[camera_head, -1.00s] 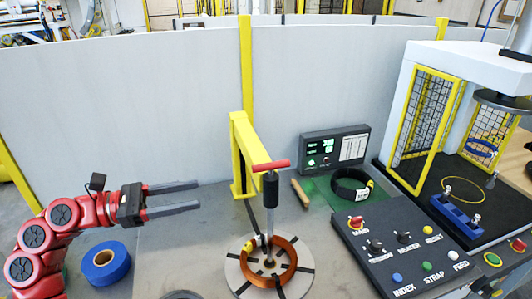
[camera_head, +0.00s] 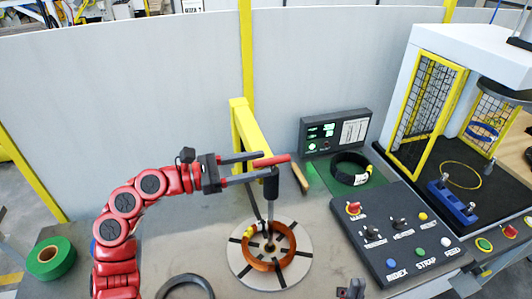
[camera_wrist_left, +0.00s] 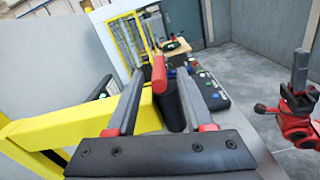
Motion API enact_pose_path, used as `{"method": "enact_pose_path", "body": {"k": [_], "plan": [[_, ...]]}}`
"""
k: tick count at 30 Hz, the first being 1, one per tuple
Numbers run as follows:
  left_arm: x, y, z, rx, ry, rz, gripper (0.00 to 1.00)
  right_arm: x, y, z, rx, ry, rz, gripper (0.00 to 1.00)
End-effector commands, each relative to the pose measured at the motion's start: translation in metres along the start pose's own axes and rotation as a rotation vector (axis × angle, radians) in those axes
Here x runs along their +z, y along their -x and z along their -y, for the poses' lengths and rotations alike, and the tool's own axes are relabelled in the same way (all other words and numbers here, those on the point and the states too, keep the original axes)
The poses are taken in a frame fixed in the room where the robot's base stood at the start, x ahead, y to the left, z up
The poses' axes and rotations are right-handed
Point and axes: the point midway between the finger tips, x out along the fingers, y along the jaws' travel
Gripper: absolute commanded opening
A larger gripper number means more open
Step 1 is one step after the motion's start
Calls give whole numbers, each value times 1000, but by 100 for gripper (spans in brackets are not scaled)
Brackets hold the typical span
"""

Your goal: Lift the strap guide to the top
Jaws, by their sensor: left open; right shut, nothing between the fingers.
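The strap guide (camera_head: 270,185), a black sleeve with a red crossbar handle (camera_head: 272,161), stands on a metal post above the copper coil (camera_head: 284,254). My left gripper (camera_head: 267,164) is open in the head view, with its fingertips at the red handle, one on each side. In the left wrist view, the handle (camera_wrist_left: 158,72) shows between the open fingertips; I see no grip on it. My right gripper (camera_wrist_left: 299,68) is shut and empty, away to the right in the left wrist view. The coil lies on a round slotted turntable (camera_head: 240,271).
A yellow bracket (camera_head: 250,128) stands just behind the handle. A button panel (camera_head: 392,240) and a dark wrapped ring (camera_head: 349,170) are to the right. A green roll (camera_head: 50,258) lies at left; a black ring (camera_head: 185,287) lies in front. A caged press stands far right.

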Motion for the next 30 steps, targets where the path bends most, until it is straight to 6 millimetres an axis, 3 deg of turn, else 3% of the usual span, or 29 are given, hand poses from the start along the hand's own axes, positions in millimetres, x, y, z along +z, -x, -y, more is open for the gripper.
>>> {"method": "enact_pose_path", "body": {"k": [6,16,24,30], "plan": [[1,-24,0,1,2,1,52,-2,-11,-1,0,0,0,0],[-1,-27,0,2,1,0,52,-2,-11,0,0,0,0,0],[-1,-26,-1,2,1,0,4,-2,-11,0,0,0,0,0],[-1,-26,-1,2,1,0,0,-2,-11,0,0,0,0,0]]}}
